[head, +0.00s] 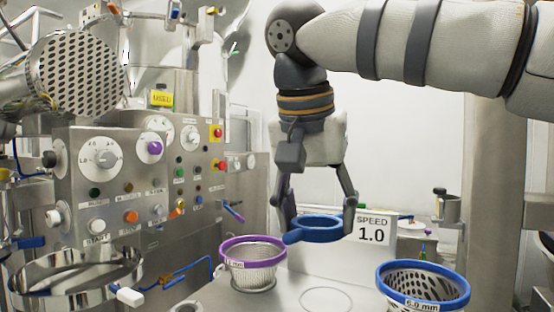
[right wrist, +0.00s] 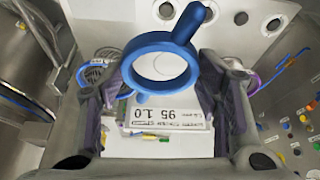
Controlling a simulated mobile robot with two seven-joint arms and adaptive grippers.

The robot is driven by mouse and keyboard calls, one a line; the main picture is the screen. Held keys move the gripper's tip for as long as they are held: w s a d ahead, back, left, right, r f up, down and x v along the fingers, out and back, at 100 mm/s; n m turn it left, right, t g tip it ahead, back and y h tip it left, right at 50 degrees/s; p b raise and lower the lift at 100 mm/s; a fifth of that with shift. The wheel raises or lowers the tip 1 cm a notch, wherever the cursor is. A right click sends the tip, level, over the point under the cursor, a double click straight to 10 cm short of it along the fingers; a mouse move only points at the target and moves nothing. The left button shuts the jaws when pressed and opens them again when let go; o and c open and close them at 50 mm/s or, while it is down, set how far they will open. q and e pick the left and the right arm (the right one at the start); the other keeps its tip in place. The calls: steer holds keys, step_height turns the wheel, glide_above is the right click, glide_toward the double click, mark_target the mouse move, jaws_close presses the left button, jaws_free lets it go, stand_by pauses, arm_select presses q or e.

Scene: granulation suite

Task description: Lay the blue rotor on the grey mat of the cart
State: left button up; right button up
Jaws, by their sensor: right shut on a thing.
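The blue rotor (head: 320,238) is a ring with a stubby bar sticking out, held in the air between the fingers of my right gripper (head: 318,215). In the right wrist view the rotor (right wrist: 185,46) sits between the two fingertips, its bar pointing to the upper right. In the head view the bar points to the lower left. The rotor hangs above a pale bench top, in front of a sign reading SPEED 1.0. I cannot make out the cart's grey mat in either view. My left gripper is not in view.
A purple-rimmed sieve basket (head: 252,249) stands below left of the rotor, and a blue-rimmed 6.0 mm sieve (head: 422,280) at lower right. The SPEED sign (head: 376,226) stands close behind. A control panel (head: 130,180) fills the left.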

steer(key=d+f+m+g+h, duration=0.1)
steer(key=d+f+m, duration=0.3)
steer(key=f, duration=0.4)
steer(key=d+f+m+g, duration=0.2)
steer(key=d+f+m, duration=0.3)
steer(key=d+f, duration=0.2)
steer(key=w+d+f+m+g+h, duration=0.1)
steer(key=d+f+m, duration=0.4)
steer(key=f, duration=0.5)
steer(key=shift+w+d+f+g+h+b, duration=0.1)
steer(key=shift+d+g+h+b, duration=0.25)
steer(key=shift+d, duration=0.4)
steer(key=shift+d+f+m, duration=0.15)
steer(key=shift+f+m, duration=0.15)
steer(key=shift+f+b, duration=0.3)
steer(key=shift+f, duration=1.85)
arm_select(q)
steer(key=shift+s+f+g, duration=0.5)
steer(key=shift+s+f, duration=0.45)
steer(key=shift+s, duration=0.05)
arm_select(e)
steer(key=shift+r, duration=0.1)
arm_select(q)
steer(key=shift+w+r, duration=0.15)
arm_select(e)
steer(key=o, duration=1.5)
